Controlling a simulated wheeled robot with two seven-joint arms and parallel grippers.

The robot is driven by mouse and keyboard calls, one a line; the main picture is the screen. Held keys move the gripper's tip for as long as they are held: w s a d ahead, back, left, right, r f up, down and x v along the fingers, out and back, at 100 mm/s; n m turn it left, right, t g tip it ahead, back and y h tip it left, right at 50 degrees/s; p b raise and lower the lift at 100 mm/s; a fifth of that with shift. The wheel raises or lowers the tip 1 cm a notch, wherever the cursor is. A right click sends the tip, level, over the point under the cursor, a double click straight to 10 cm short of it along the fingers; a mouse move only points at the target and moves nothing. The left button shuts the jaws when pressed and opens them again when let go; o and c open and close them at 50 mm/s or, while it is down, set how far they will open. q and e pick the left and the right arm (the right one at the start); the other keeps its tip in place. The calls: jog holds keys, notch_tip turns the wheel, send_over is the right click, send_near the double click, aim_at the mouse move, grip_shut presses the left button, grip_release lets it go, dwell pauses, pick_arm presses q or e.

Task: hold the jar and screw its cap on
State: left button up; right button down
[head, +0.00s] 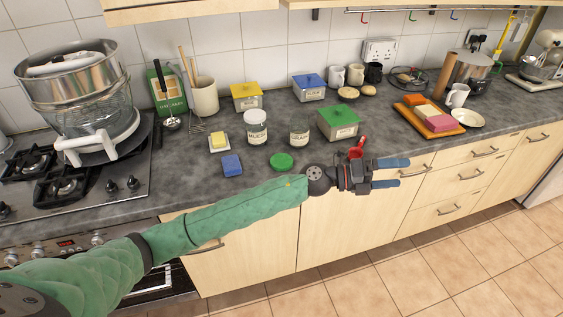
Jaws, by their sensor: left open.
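A clear glass jar with a pale label (299,133) stands upright on the grey worktop, with no cap seen on it. A round green cap (282,162) lies flat on the worktop in front of it. A second labelled jar with a white lid (256,127) stands just to the left. My right gripper is not in the view.
A green-lidded box (338,123) stands right of the jar. A blue sponge (231,165) and a yellow block on a dish (219,142) lie to the left. A small red item (357,148) shows behind my gripper. A board with coloured blocks (410,111) lies right.

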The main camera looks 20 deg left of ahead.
pick_arm(q)
notch_tip(320, 180, down, 2)
jog(key=m+g+y, duration=0.2)
jog(key=m+g, duration=0.1)
jog(key=m+g+y, duration=0.1)
jog(key=m+y, duration=0.4)
jog(key=y, duration=1.2)
send_over(283, 159)
jog(key=f, duration=0.6)
jog(key=shift+d, duration=0.2)
jog(key=shift+a+r, duration=0.1)
jog(key=shift+a, duration=0.05)
jog(key=shift+f+p, duration=0.5)
jog(key=shift+f, duration=0.85)
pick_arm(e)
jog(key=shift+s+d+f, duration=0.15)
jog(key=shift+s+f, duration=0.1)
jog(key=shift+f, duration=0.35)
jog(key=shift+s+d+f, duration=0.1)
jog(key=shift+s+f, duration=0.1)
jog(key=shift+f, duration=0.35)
